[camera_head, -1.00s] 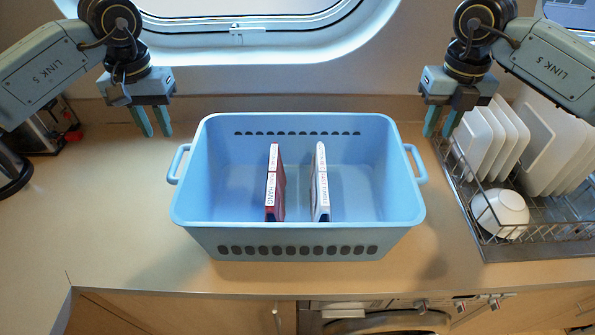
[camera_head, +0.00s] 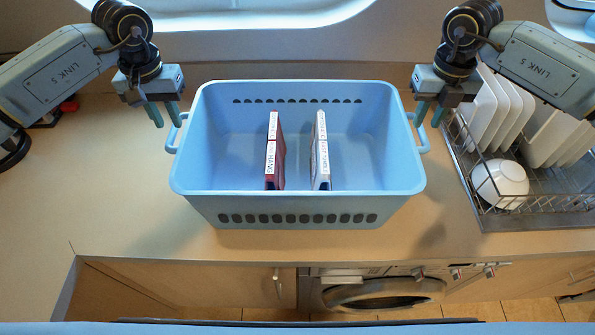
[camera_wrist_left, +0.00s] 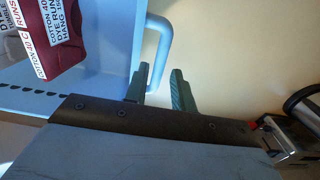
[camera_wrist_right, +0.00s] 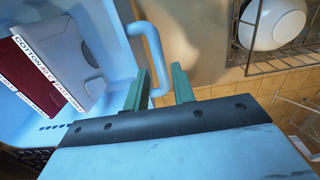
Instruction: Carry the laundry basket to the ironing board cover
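The light blue laundry basket (camera_head: 298,212) stands upright on the counter, with a red box (camera_head: 274,152) and a white-grey box (camera_head: 320,152) standing in it. My left gripper (camera_head: 164,116) is open at the basket's left handle (camera_head: 173,136). In the left wrist view, the handle (camera_wrist_left: 160,55) reaches between the fingers (camera_wrist_left: 158,90), with a gap to the outer finger. My right gripper (camera_head: 429,112) is open at the right handle (camera_head: 422,136). In the right wrist view, that handle (camera_wrist_right: 152,50) lies between the fingers (camera_wrist_right: 161,90). I cannot make out an ironing board cover.
A wire dish rack (camera_head: 490,213) with plates (camera_head: 487,112) and a white bowl (camera_head: 500,184) stands close on the right. The counter (camera_head: 110,195) is clear left of the basket. A window frame is behind, and a round-doored appliance (camera_head: 380,294) sits below the counter front.

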